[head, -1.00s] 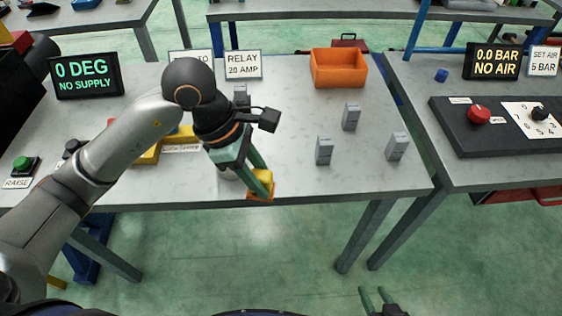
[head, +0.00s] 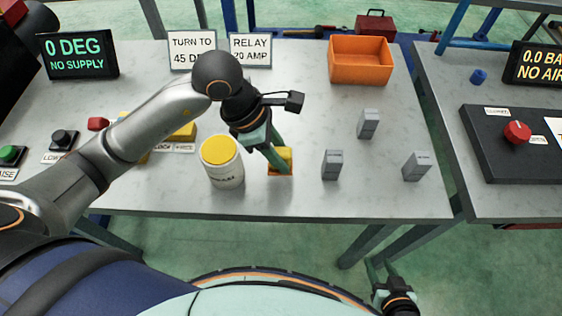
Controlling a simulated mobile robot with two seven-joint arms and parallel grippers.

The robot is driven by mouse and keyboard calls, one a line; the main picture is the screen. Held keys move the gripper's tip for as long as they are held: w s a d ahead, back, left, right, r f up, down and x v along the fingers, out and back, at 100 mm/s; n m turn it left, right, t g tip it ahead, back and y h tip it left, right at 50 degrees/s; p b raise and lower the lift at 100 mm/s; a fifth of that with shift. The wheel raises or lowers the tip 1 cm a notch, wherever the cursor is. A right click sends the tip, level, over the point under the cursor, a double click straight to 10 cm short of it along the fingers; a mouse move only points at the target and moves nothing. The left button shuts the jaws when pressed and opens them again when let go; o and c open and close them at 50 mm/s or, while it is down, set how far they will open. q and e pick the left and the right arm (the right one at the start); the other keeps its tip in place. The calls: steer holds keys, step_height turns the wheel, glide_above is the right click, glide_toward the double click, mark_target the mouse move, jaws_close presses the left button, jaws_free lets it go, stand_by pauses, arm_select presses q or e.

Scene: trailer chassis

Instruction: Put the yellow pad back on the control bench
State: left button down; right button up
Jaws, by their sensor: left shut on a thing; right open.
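My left gripper (head: 277,158) points down over the front part of the grey control bench (head: 300,202), its fingers shut on the yellow pad (head: 285,155). The pad is a small yellow block with an orange lower edge, partly hidden by the fingers. It is at or just above the bench top; I cannot tell whether it touches. A white canister with a yellow top (head: 222,165) stands just left of it. My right gripper (head: 376,268) is open and empty, low in front of the bench edge.
Several grey relay blocks (head: 332,165) stand right of the pad. An orange bin (head: 360,60) is at the back. Signs and a display reading 0 DEG (head: 77,55) stand behind. Buttons (head: 60,138) are at the left. A second bench with a red knob (head: 516,132) is at the right.

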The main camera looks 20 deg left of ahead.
arm_select(q)
steer(key=shift+f, duration=1.95)
steer(key=shift+f, duration=0.15)
steer(key=c, duration=0.5)
jaws_free()
steer(key=shift+c, duration=0.2)
steer(key=v, duration=1.2)
